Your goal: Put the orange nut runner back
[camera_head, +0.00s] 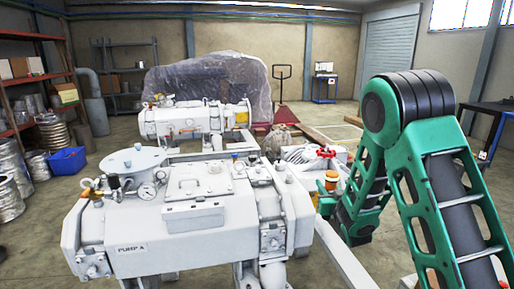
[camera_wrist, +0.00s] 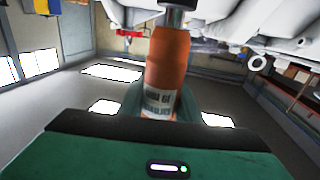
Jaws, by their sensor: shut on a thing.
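The orange nut runner (camera_wrist: 166,68) stands in front of my gripper in the wrist view, with a dark collar at its far end and a printed label on its orange body. My gripper (camera_wrist: 162,106) is shut on its lower body; the fingers are mostly hidden behind it. In the head view a small orange part of the nut runner (camera_head: 331,181) shows beside my green arm, at the right end of the pump. My gripper itself is largely hidden there by the arm. The tool's working end is not clear.
The white pump marked PUMP A (camera_head: 150,225) fills the front, with gauges and valves on top. A second white pump (camera_head: 190,119) stands behind it. A red valve handle (camera_head: 326,152) is near the nut runner. A shelf (camera_head: 40,75) and blue bin (camera_head: 67,161) stand left.

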